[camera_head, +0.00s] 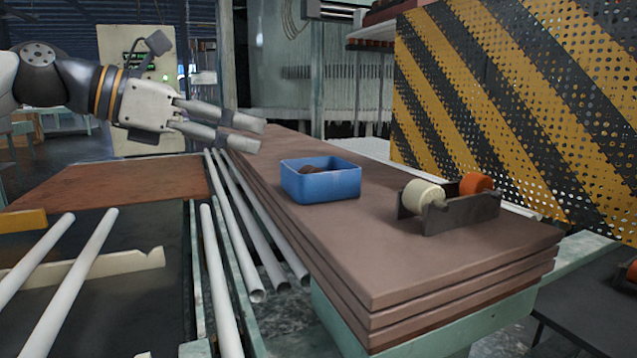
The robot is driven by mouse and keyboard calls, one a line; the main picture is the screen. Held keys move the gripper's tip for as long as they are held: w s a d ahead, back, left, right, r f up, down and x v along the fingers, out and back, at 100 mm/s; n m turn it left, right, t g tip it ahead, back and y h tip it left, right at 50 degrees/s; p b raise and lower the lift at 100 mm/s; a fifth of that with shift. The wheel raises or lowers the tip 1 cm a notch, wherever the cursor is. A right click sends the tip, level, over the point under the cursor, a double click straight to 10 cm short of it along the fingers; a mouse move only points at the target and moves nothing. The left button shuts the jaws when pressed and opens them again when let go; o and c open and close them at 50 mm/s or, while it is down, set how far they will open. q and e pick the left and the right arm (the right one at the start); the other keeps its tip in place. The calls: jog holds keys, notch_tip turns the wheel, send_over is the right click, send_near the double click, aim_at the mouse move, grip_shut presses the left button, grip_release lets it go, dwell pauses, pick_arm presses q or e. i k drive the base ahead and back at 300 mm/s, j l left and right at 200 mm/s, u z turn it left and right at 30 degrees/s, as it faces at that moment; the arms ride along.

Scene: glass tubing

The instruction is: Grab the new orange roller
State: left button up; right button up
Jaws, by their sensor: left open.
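An orange roller (475,183) sits at the right end of a dark bracket (462,214) on the stacked brown boards. A cream roller (423,194) sits at the bracket's left end. My left gripper (258,135) is open and empty, its fingers pointing right. It appears in the picture above and left of a blue box (336,186), well apart from the orange roller. The blue box holds a small brown thing (312,169), partly hidden by the box walls. My right gripper is not in view.
The stack of brown boards (400,266) has clear room between box and bracket and at its front. A yellow-black striped perforated panel (530,100) rises behind the bracket. Several pale tubes (245,225) lie left of the boards. Another orange part (632,270) shows at the right edge.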

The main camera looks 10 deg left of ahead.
aim_at(472, 183)
jog(key=k+l, duration=0.3)
jog(key=k, duration=0.15)
jog(key=k+l, duration=0.25)
jog(key=k, duration=0.25)
